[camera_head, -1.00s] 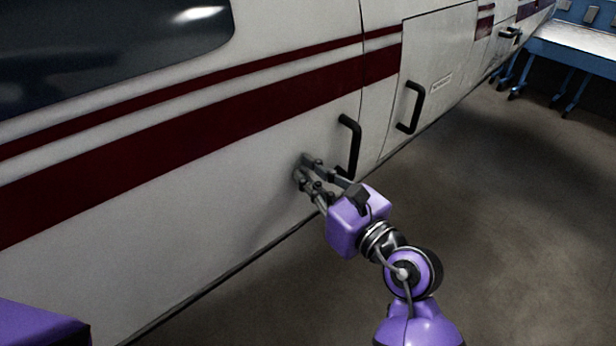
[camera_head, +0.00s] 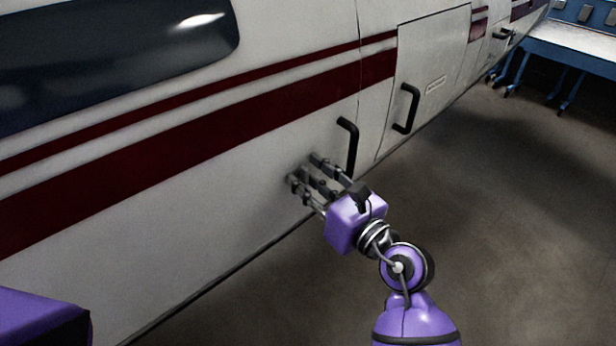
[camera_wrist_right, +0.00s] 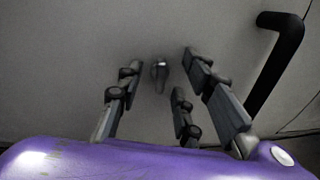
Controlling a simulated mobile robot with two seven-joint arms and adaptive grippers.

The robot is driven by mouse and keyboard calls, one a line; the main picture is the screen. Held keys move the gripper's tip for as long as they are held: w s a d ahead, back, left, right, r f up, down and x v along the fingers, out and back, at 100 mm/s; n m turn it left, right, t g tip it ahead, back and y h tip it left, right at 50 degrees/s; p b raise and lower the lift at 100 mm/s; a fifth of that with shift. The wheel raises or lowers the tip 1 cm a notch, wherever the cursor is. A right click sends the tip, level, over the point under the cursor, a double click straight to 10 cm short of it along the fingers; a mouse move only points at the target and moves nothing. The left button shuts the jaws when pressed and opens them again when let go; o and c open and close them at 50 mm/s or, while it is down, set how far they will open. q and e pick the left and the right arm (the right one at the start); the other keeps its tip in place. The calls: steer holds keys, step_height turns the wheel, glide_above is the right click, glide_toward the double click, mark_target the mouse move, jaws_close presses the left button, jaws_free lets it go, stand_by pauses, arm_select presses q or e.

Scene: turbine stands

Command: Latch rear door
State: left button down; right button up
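The white aircraft side with dark red stripes fills the left of the head view, and a large door panel (camera_head: 240,165) bears a black bar handle (camera_head: 348,145) near its right edge. My right gripper (camera_head: 305,172) is just left of that handle, close to the panel, with its fingers spread. In the right wrist view, a small metal latch (camera_wrist_right: 160,75) on the pale panel shows between the open fingers (camera_wrist_right: 165,85). The fingers appear apart from the latch, and nothing is held. The latch is hidden in the head view. My left gripper is not in view.
A smaller hatch (camera_head: 428,75) with its own black handle (camera_head: 406,108) and a label lies to the right. A blue workbench (camera_head: 570,50) stands at the back right. The dark floor (camera_head: 500,220) beside the aircraft is clear.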

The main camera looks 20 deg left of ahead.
mark_target(308, 179)
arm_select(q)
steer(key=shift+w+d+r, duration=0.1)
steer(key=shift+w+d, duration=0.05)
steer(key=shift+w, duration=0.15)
arm_select(e)
steer(key=shift+s+d, duration=0.3)
steer(key=shift+d, duration=0.15)
steer(key=shift+s+d+p, duration=0.3)
steer(key=shift+s+d, duration=0.15)
steer(key=shift+d, duration=0.1)
steer(key=shift+v, duration=0.95)
steer(key=shift+s+d, duration=0.2)
steer(key=shift+d, duration=0.05)
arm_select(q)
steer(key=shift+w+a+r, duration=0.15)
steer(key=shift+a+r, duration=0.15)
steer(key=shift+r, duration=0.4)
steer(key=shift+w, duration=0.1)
